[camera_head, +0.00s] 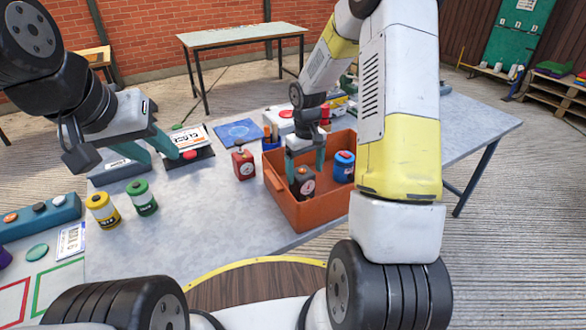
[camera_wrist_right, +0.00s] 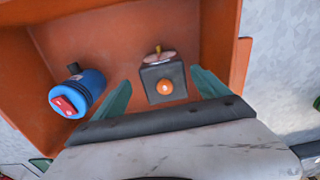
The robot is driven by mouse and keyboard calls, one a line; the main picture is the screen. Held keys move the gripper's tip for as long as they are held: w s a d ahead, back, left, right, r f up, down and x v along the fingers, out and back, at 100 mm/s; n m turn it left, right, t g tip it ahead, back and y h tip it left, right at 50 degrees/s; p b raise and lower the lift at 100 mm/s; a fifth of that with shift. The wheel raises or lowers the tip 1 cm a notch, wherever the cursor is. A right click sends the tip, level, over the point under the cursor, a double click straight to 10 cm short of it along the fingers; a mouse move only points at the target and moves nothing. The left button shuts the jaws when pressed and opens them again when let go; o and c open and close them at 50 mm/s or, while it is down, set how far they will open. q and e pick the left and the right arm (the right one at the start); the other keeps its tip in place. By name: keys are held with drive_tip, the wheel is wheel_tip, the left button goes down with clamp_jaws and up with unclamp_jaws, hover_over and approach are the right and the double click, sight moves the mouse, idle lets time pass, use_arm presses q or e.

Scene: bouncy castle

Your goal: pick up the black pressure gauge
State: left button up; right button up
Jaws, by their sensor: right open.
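The black pressure gauge (camera_head: 304,186) stands in the orange crate (camera_head: 316,213), its pale dial facing the front. In the right wrist view, the gauge (camera_wrist_right: 151,79) is a dark block with an orange knob. My right gripper (camera_head: 305,165) is open over the crate. Its teal fingers (camera_wrist_right: 162,90) are on either side of the gauge, with gaps showing in the wrist view. My left gripper (camera_head: 158,150) is over the left of the table, its teal fingers apart and nothing seen between them.
A red gauge (camera_head: 243,163) stands just outside the crate's left wall. Yellow (camera_head: 102,210) and green (camera_head: 142,198) canisters stand further left.

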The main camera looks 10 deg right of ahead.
drive_tip(key=f, duration=0.6)
drive_tip(key=shift+w+a+f, duration=0.2)
drive_tip(key=shift+w+a, duration=0.05)
drive_tip(key=shift+a, duration=0.15)
drive_tip(key=shift+c, duration=0.3)
clamp_jaws()
drive_tip(key=shift+r, duration=0.1)
